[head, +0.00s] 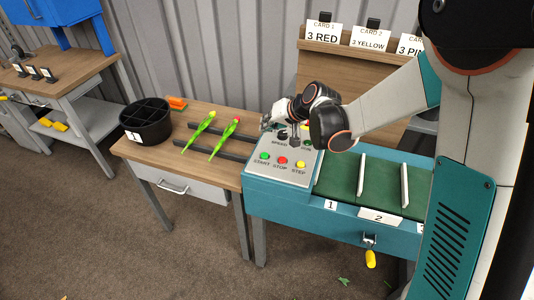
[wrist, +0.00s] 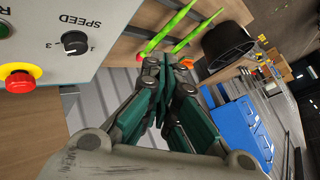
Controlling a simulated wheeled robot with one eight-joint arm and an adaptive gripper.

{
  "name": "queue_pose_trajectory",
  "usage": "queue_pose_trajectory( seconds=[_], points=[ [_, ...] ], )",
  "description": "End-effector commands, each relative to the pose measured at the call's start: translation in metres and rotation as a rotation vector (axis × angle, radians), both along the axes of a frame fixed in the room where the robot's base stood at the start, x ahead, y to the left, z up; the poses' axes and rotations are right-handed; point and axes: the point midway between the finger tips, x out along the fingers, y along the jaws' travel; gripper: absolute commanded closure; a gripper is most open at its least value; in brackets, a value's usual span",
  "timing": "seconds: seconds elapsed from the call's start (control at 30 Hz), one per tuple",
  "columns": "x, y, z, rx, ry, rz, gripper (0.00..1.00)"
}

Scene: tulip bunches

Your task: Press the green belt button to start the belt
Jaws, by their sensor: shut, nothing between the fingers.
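The green START button (head: 264,156) is on the sloped face of the control panel (head: 252,172), left of the red STOP button (head: 281,160) and the yellow STEP button (head: 299,165). My gripper (head: 266,122) is shut and empty, above the panel's far left edge and apart from the START button. In the wrist view its shut fingers (wrist: 167,65) point away from the panel, towards the wooden table. That view shows the SPEED knob (wrist: 75,43) and a red mushroom button on yellow (wrist: 20,80); the START button is not seen there.
The green belt (head: 380,184) with white dividers lies right of the panel. Two tulips (head: 199,130) (head: 225,138) lie across dark rails on the wooden table. A black divided bucket (head: 147,122) stands at its left. A card board (head: 340,57) stands behind.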

Motion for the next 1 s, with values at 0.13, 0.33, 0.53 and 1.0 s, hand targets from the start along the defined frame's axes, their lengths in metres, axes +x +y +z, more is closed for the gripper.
queue_pose_trajectory(
  seconds=[0.13, 0.33, 0.53, 1.0],
  points=[
    [0.000, 0.000, 0.000, 0.000, 0.000, 0.000, 1.00],
    [0.000, 0.000, -0.005, -0.001, 0.000, -0.001, 1.00],
    [0.000, 0.000, -0.022, -0.001, 0.000, -0.001, 1.00],
    [0.000, 0.000, -0.081, -0.001, 0.000, -0.001, 1.00]
  ],
)
